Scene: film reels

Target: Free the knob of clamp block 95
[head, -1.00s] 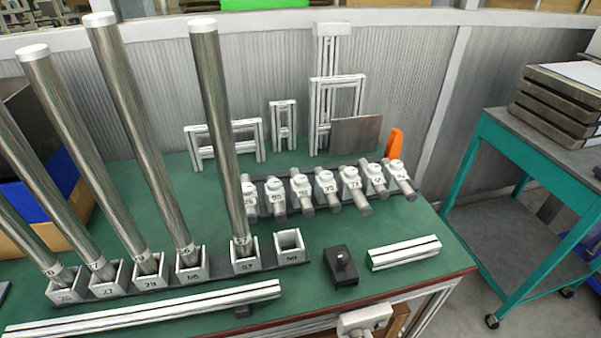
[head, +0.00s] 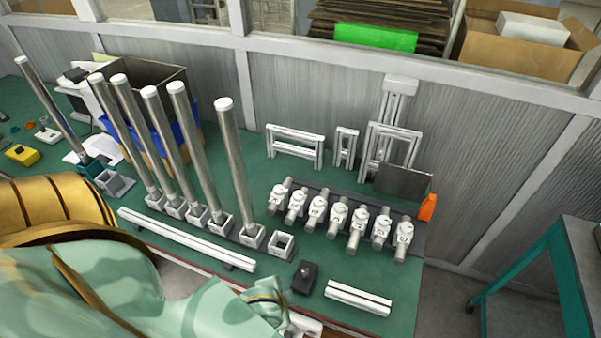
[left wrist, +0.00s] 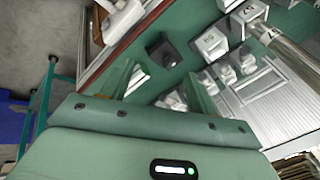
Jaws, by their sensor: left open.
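A row of several white clamp blocks (head: 338,216) with round knobs and metal rods stands on a dark rail towards the right of the green bench in the head view. Their number labels are too small to read surely, so I cannot tell which is 95. Some blocks also show beyond my gripper in the left wrist view (left wrist: 226,73). My left gripper (left wrist: 160,76) is open, its two green fingers apart with nothing held between them. In the head view my left arm fills the lower left, and its hand is near the bench's front edge, apart from the blocks. My right gripper is out of view.
Tall metal tubes (head: 233,165) stand in white sockets left of the blocks. An empty socket (head: 282,246), a dark knobbed block (head: 305,277) and a short white profile (head: 358,298) lie in front. White frames (head: 294,147) and an orange piece (head: 428,207) stand behind.

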